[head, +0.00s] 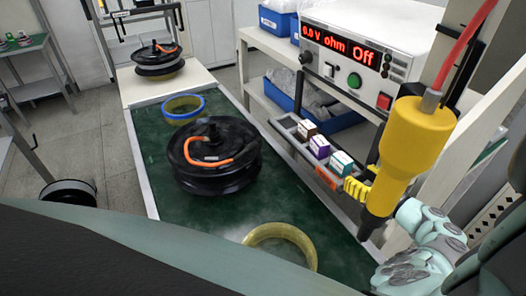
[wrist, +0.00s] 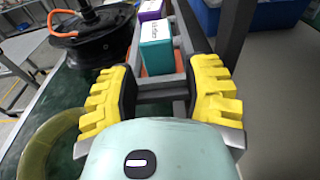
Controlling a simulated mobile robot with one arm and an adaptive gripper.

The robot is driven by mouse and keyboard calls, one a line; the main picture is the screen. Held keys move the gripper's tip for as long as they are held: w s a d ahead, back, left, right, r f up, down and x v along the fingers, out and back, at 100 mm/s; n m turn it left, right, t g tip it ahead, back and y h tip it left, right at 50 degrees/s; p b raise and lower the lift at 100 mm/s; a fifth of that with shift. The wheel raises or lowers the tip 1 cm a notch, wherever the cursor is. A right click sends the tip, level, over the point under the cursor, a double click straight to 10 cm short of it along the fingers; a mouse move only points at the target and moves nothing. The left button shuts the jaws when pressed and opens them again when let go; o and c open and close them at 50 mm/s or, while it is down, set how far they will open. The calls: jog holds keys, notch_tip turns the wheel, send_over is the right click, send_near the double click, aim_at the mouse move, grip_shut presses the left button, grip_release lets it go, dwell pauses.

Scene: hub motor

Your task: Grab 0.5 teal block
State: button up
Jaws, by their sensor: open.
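The teal block (head: 341,162) stands at the near end of a short row in a narrow grey rack along the right edge of the green bench. It has a white printed label on top, too small to read. In the wrist view the teal block (wrist: 156,45) is upright, ahead of the gap between my fingers and slightly left of its middle. My gripper (head: 362,182) has yellow ridged fingers and is at the near end of the rack. In the wrist view my gripper (wrist: 160,82) is spread open, with no block between its fingers.
A purple block (head: 319,147) and a dark brown block (head: 306,131) stand behind the teal one. A yellow hanging tool (head: 408,150) is close to my arm. A black hub motor (head: 215,160) and a yellow ring (head: 281,240) lie on the green bench. A power supply (head: 350,62) stands behind.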

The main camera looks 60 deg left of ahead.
aim_at(349, 168)
jog(key=shift+s+a+f, duration=0.1)
jog(key=shift+a, duration=0.65)
jog(key=shift+a+p, duration=0.35)
jog(key=shift+a, duration=0.2)
jog(key=shift+w+a, duration=0.2)
jog(key=shift+a, duration=1.85)
jog(key=shift+f, duration=0.1)
jog(key=shift+c, duration=0.2)
jog(key=shift+d, duration=0.1)
grip_shut()
